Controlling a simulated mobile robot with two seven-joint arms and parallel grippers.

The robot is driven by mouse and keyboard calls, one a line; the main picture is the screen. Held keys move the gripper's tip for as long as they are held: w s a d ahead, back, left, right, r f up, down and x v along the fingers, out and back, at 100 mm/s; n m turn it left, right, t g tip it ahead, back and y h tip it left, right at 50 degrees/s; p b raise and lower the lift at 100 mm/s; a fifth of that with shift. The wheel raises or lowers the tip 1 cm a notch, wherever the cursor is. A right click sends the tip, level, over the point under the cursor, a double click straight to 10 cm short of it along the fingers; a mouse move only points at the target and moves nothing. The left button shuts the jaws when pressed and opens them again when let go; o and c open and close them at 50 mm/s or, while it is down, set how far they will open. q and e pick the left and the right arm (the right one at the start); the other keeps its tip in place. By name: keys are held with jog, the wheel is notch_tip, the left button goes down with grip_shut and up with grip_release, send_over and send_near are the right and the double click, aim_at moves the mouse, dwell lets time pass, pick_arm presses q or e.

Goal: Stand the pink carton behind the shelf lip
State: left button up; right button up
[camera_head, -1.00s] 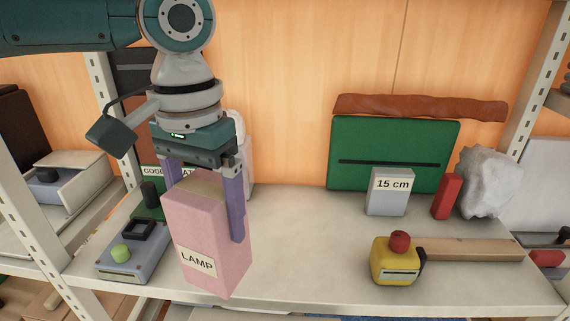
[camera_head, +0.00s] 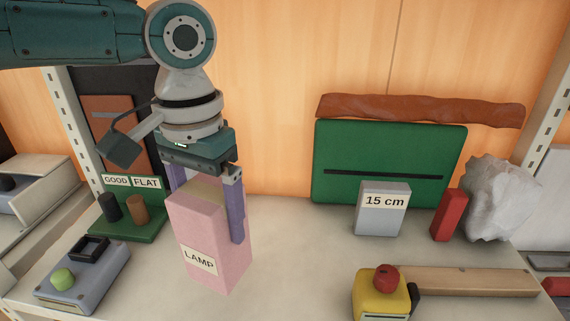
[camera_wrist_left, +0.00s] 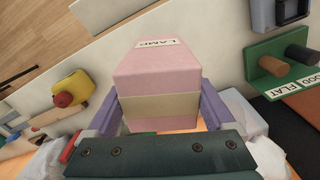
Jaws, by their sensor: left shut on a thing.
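The pink carton (camera_head: 205,230), labelled LAMP, is upright with a slight tilt in the head view. My left gripper (camera_head: 208,205) is shut on it from above, with a purple finger on each side. The wrist view also shows the carton (camera_wrist_left: 158,70) between the two fingers (camera_wrist_left: 160,115), with a beige band near the gripper. The carton is over the pale shelf (camera_head: 300,270); I cannot tell whether its base touches it. The shelf lip is not clearly visible in the head view. My right gripper is not in view.
Left of the carton are a grey box with a green button (camera_head: 75,280) and a green GOOD/FLAT stand (camera_head: 130,215). To the right are a grey 15 cm block (camera_head: 382,210), a yellow device (camera_head: 380,295) and a wooden bar (camera_head: 460,281). Bare shelf lies between.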

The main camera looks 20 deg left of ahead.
aim_at(205, 191)
pick_arm(q)
jog(key=shift+r+p, duration=0.2)
jog(key=shift+p, duration=0.15)
notch_tip(205, 191, down, 5)
jog(key=b, duration=0.3)
jog(key=shift+r, duration=0.1)
jog(key=shift+f+b, duration=0.5)
jog(key=shift+f, duration=0.25)
jog(key=shift+f, duration=0.5)
jog(key=o, duration=1.4)
notch_tip(205, 191, up, 9)
jog(key=p, duration=0.2)
jog(key=shift+w+p, duration=0.1)
jog(key=shift+p, duration=0.3)
jog(key=shift+r, duration=0.45)
